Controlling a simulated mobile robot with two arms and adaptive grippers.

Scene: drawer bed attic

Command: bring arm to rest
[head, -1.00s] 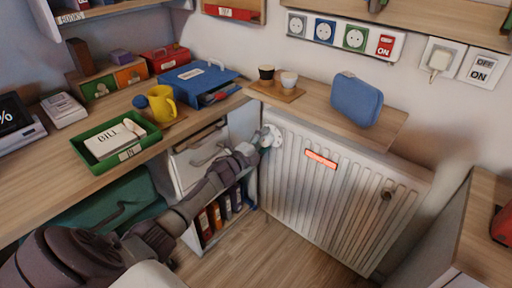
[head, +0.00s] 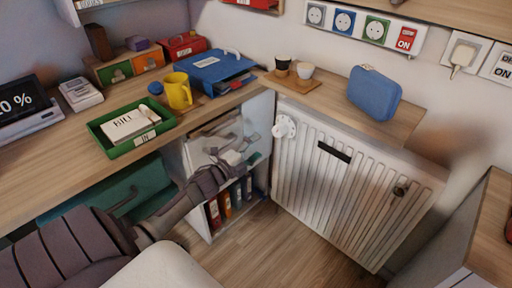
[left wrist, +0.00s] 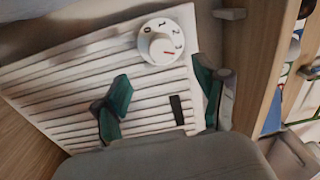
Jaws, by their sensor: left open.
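My left arm reaches in from the left. My left gripper (head: 246,146) is in front of the drawer unit, left of the radiator (head: 350,190) and apart from its white knob (head: 284,127). In the left wrist view the gripper (left wrist: 162,100) has its two teal-padded fingers spread with nothing between them. The round knob (left wrist: 161,42) shows there beyond the fingers, with digits 0 to 3 and a small red mark at its lower right. The dark strip (head: 334,152) on the radiator is unlit. My right gripper is not in view.
The desk (head: 50,160) on the left bears a green tray (head: 107,146), a yellow mug (head: 178,92) and a blue folder box (head: 213,72). A shelf (head: 400,128) above the radiator holds a blue case (head: 374,93) and two cups. The wooden floor (head: 285,255) is clear.

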